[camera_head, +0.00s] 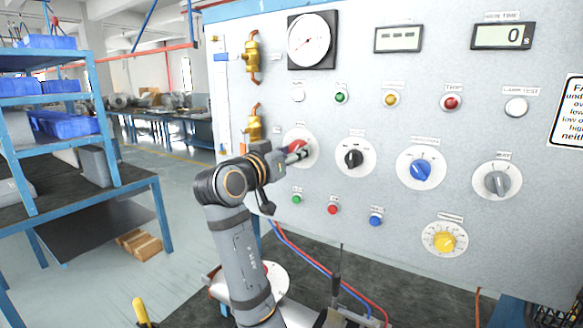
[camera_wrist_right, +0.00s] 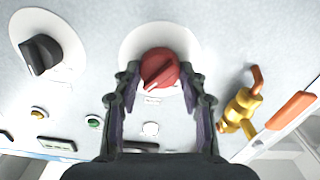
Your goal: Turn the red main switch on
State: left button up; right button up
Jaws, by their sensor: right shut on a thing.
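The red main switch (camera_head: 297,145) is a rotary knob on a round white plate, at the left end of a row of knobs on the grey panel. My right gripper (camera_head: 293,154) is at it, in front of the panel, and partly covers the knob in the head view. In the right wrist view the red knob (camera_wrist_right: 159,68) sits between the two fingers of the right gripper (camera_wrist_right: 160,76), which are shut on it. The knob's pointer looks slanted there. Its position labels are too small to read. My left gripper is not in view.
A black knob (camera_head: 354,159), a blue knob (camera_head: 421,170) and a grey knob (camera_head: 497,182) are to the right. Small coloured buttons and lamps lie above and below. Brass valves (camera_head: 253,56) stand at the panel's left edge. A blue shelf (camera_head: 100,108) stands at far left.

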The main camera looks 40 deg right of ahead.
aim_at(301, 106)
jog(key=shift+r+m+b, duration=0.1)
jog(key=shift+m+b, duration=0.7)
jog(key=shift+m, duration=0.1)
jog(key=o, duration=0.9)
jog(key=shift+o, duration=1.3)
jog(key=shift+d, duration=0.15)
notch_tip(301, 106, up, 10)
jog(key=shift+f, duration=0.1)
